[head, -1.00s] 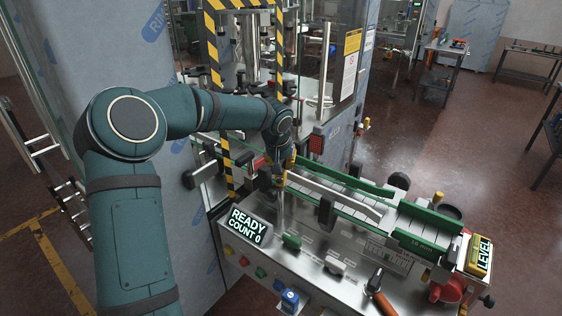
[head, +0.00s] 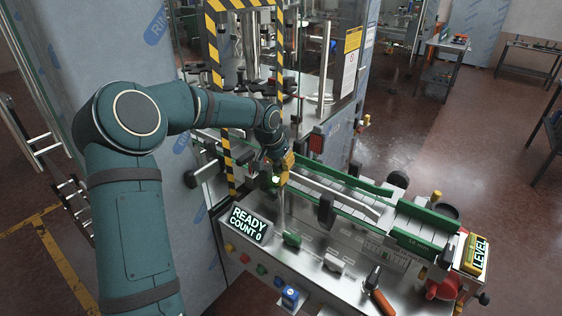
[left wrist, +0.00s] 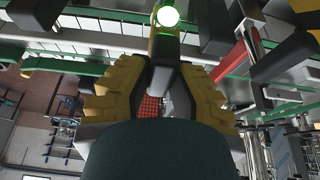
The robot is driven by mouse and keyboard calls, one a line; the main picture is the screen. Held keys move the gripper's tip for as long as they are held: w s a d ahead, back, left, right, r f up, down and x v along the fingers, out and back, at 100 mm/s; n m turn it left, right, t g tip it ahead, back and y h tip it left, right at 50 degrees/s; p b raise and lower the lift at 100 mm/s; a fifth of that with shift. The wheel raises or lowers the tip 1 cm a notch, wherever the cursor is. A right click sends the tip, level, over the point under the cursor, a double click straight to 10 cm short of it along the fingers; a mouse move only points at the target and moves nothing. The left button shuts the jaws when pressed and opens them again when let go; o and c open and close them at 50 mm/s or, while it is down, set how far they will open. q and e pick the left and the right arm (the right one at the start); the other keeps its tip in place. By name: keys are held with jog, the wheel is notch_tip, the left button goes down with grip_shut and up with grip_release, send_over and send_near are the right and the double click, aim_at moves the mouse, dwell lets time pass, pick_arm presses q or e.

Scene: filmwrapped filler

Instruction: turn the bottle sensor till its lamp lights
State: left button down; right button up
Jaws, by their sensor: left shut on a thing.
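The bottle sensor (left wrist: 165,48) is a small dark and yellow body between my left gripper's fingers in the left wrist view. Its lamp (left wrist: 168,16) glows bright green at the top of that view. In the head view the lit lamp (head: 276,180) shows as a pale green spot beside the conveyor's near rail. My left gripper (head: 282,168), with yellow ribbed fingers, is shut on the sensor; it also fills the middle of the left wrist view (left wrist: 163,72). The fingers and wrist hide much of the sensor. My right gripper is not in view.
The conveyor (head: 350,195) with green rails runs right from the gripper. A display (head: 249,225) reads READY COUNT 0. An orange-handled tool (head: 378,292) and a blue item (head: 290,298) are on the front panel. A striped frame (head: 213,50) stands close behind my arm.

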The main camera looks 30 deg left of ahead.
pick_arm(q)
jog(key=c, duration=0.8)
grip_release()
jog(key=shift+f, duration=0.1)
jog(key=v, duration=1.2)
jog(key=shift+w, duration=0.1)
